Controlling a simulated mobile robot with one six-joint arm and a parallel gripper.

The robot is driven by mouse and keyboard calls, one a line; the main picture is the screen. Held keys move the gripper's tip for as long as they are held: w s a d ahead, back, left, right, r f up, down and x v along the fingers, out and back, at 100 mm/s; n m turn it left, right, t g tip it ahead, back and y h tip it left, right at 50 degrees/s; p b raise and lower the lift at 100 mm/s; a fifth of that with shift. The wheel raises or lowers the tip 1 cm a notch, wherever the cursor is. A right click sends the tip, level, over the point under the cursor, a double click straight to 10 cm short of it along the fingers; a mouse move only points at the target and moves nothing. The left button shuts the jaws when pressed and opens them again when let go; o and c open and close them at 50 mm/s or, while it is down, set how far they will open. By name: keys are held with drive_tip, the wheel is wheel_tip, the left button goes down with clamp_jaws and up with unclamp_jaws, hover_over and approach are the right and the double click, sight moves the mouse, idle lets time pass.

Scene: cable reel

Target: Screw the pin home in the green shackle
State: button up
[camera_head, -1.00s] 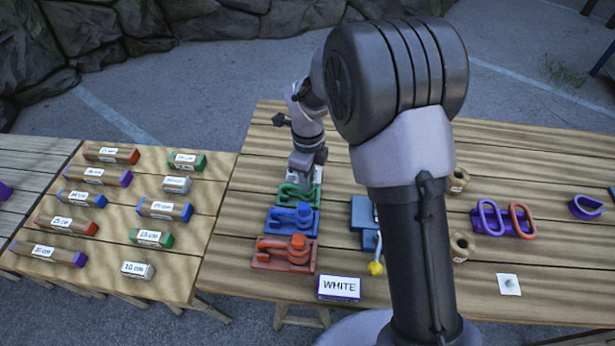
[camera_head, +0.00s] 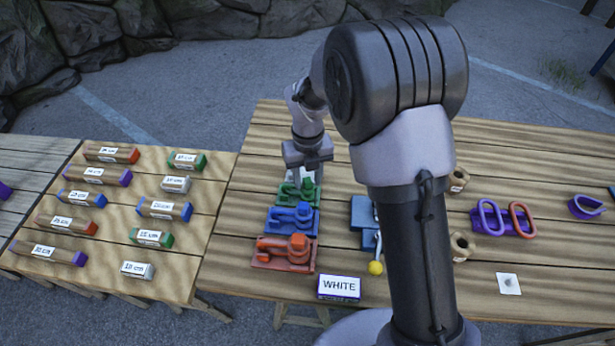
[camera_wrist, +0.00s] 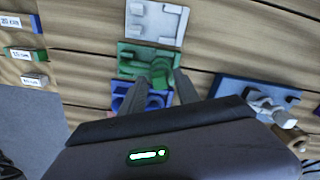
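The green shackle (camera_head: 299,192) lies on its green base on the long wooden table, behind the blue shackle (camera_head: 292,219). The wrist view also shows the green shackle (camera_wrist: 134,57) with a rounded upright green part, probably the pin's head (camera_wrist: 160,70). My gripper (camera_head: 304,177) points down over the shackle. In the wrist view its fingers (camera_wrist: 163,82) stand apart, with that green part between their tips. I cannot tell whether they touch it. The pin's thread and seating are hidden.
An orange-red shackle (camera_head: 285,253) lies nearest the front, behind a WHITE sign (camera_head: 339,287). A blue block (camera_head: 364,212) with a yellow-knobbed lever (camera_head: 376,268) stands right. Labelled blocks cover the left table.

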drive_tip(key=o, duration=0.6)
drive_tip(key=shift+c, duration=0.2)
wheel_tip(320, 180, up, 18)
drive_tip(key=f+p, duration=0.1)
drive_tip(key=p, duration=0.4)
drive_tip(key=s+d+r+n+t+y+b, duration=0.1)
drive_tip(key=s+d+r+n+b, duration=0.15)
drive_tip(key=s+n, duration=0.4)
drive_tip(key=s+d+r+n+t+b, duration=0.2)
drive_tip(key=s+r+n, duration=0.25)
drive_tip(key=n, duration=0.25)
drive_tip(key=s+d+f+n+t+y+b, duration=0.1)
drive_tip(key=s+f+n+t+b, duration=0.1)
drive_tip(key=s+n, duration=1.1)
drive_tip(key=f+n, duration=0.1)
drive_tip(key=n, duration=0.2)
drive_tip(key=shift+s+d+f+t+b, duration=0.15)
drive_tip(key=shift+d+t+b, duration=0.15)
drive_tip(key=shift+d+t, duration=0.1)
